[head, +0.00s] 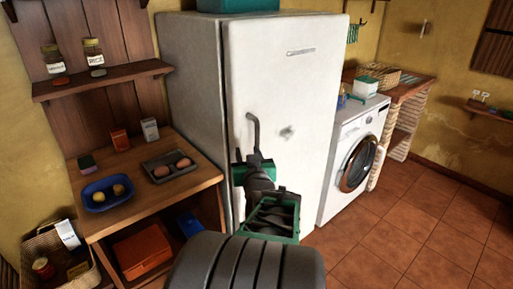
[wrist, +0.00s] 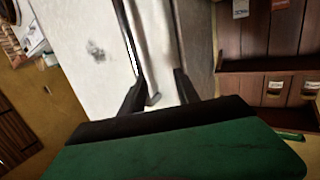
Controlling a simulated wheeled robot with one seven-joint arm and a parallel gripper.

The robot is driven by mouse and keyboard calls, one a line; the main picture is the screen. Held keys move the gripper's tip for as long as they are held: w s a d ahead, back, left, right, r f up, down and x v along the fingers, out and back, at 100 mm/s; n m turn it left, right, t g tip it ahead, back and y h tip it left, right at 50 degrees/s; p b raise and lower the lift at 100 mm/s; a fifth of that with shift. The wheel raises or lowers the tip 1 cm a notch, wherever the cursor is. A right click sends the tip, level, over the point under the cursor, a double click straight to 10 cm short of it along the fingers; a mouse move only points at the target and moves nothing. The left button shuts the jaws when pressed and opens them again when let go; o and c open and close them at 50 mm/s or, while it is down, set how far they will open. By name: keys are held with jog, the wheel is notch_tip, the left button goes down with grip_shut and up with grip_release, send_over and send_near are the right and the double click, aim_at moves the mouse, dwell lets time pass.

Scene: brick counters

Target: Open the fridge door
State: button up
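The white fridge (head: 195,75) stands in the middle of the head view, and its door (head: 300,110) looks shut. A grey vertical handle (head: 256,132) is near the door's left edge. My gripper (head: 248,156) is at the handle's lower part, which it partly hides. In the wrist view my gripper (wrist: 158,90) has its two dark fingers apart. The handle's end (wrist: 153,99) shows between them, close to the left finger. I cannot tell whether a finger touches it.
A wooden counter (head: 205,178) with a blue plate (head: 107,205) and a dark tray (head: 158,177) stands left of the fridge. A washing machine (head: 343,150) stands to the right. Tiled floor (head: 400,235) is clear at the front right.

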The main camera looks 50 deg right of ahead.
aim_at(257, 138)
jog(key=shift+m+h, duration=0.4)
jog(key=shift+h, duration=0.4)
jog(key=w+d, duration=0.1)
jog(key=d, duration=0.1)
jog(key=d+p, duration=0.1)
jog(key=d, duration=0.2)
jog(key=w+d+r, duration=0.1)
jog(key=d, duration=0.2)
jog(key=shift+w+d, duration=0.1)
jog(key=shift+w, duration=0.25)
jog(key=shift+c, duration=0.4)
grip_shut()
